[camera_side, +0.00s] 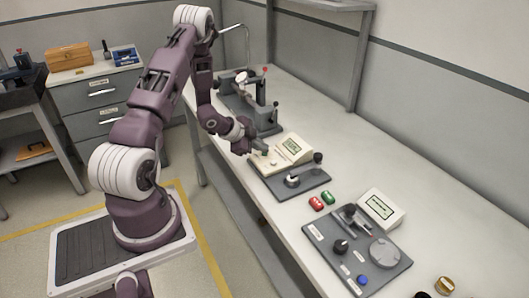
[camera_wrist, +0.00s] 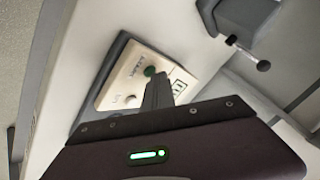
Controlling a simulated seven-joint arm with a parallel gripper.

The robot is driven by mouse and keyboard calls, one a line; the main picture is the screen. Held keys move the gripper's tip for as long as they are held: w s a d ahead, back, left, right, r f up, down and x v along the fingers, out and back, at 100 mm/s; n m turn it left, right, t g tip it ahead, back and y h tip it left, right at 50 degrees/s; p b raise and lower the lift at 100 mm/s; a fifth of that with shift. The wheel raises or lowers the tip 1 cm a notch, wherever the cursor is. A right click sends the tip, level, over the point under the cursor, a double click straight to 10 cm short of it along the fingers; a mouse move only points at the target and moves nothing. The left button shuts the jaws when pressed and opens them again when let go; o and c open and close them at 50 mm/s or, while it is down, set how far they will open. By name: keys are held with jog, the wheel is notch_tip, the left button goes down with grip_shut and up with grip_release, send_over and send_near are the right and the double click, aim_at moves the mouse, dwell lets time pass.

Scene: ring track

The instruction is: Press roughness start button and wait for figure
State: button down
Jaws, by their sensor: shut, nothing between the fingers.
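The beige roughness unit (camera_side: 294,147) stands on a dark grey plate on the bench, with a small display on its sloped face. My gripper (camera_side: 261,151) is over the left part of this unit. The display is too small to read.
A second grey station (camera_side: 358,250) with a display box, a disc and knobs stands nearer the camera. A dial-gauge stand (camera_side: 262,105) is behind my gripper.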

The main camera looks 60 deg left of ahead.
jog(key=shift+r, duration=0.9)
jog(key=shift+r, duration=0.1)
jog(key=shift+r, duration=2.45)
notch_tip(320, 180, up, 8)
jog(key=n+y, duration=0.1)
jog(key=y, duration=0.1)
send_over(262, 154)
jog(key=w+d, duration=0.2)
jog(key=s+d+r+n+g+y, duration=0.1)
jog(key=s+d+r+n, duration=0.1)
jog(key=d+r, duration=0.25)
jog(key=s+d+r+n+g, duration=0.1)
jog(key=s+d+r, duration=0.25)
jog(key=r, duration=0.25)
jog(key=s+d+r+n+h, duration=0.1)
jog(key=s+d+n+h, duration=0.1)
jog(key=s+d, duration=0.7)
jog(key=s+d+r+n+g+h, duration=0.1)
jog(key=s+d+r+h, duration=0.1)
jog(key=s+d, duration=0.8)
jog(key=shift+s+d+r+n+g, duration=0.3)
jog(key=shift+s+n, duration=0.1)
jog(key=shift+s, duration=0.25)
